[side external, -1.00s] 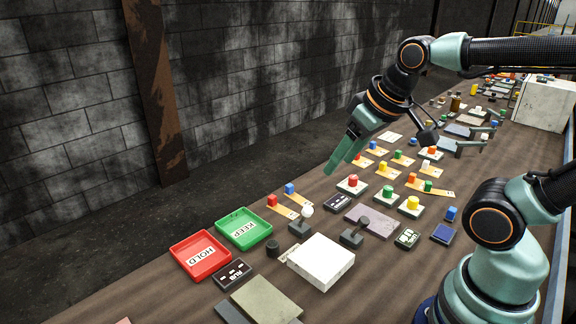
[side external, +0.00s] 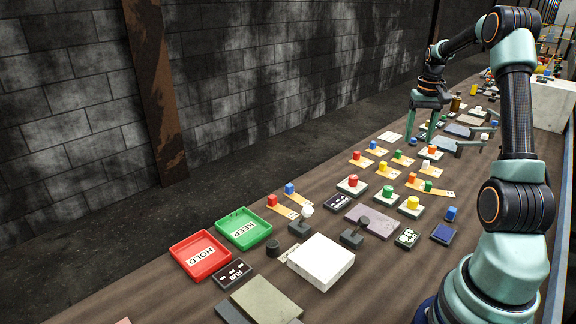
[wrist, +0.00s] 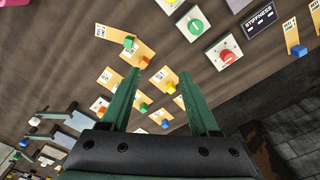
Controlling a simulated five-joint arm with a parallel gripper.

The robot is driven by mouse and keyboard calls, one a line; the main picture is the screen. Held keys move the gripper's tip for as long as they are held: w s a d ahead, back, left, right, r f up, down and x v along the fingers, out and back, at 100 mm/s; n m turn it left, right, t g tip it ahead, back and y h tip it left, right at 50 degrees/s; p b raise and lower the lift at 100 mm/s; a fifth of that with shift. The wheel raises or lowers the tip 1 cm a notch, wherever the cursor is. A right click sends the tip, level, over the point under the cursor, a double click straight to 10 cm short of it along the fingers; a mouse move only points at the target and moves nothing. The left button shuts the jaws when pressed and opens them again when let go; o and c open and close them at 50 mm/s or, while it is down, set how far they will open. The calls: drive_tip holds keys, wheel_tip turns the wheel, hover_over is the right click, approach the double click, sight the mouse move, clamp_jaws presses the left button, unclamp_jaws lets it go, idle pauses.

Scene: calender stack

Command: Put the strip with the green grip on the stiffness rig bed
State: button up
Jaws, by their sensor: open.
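Two flat tan strips bear green grips. One green-grip strip (side external: 402,160) lies amid the group of short strips; another, longer green-grip strip (side external: 437,191) lies nearer, beside an orange-grip strip. In the wrist view green grips show on a long strip at upper left (wrist: 128,42) and below among the short strips (wrist: 143,107). My gripper (side external: 421,140) is open and empty, fingers pointing down beyond the short strips; its fingers also show in the wrist view (wrist: 160,73). A STIFFNESS label (wrist: 260,20) lies beside a red button. I cannot tell which piece is the rig bed.
Red, green and yellow buttons (side external: 387,192) stand on square bases. Red HOLD (side external: 189,268) and green KEEP (side external: 233,241) trays, a white block (side external: 320,262) and small lever fixtures (side external: 354,235) stand nearer. Several other strips crowd the bench. A wall runs along the left.

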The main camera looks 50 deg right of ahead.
drive_tip(key=m, duration=0.1)
hover_over(429, 183)
wheel_tip(429, 183, down, 4)
drive_tip(key=shift+y, duration=0.3)
wheel_tip(429, 183, down, 12)
drive_tip(key=shift+a+f, duration=0.1)
clamp_jaws()
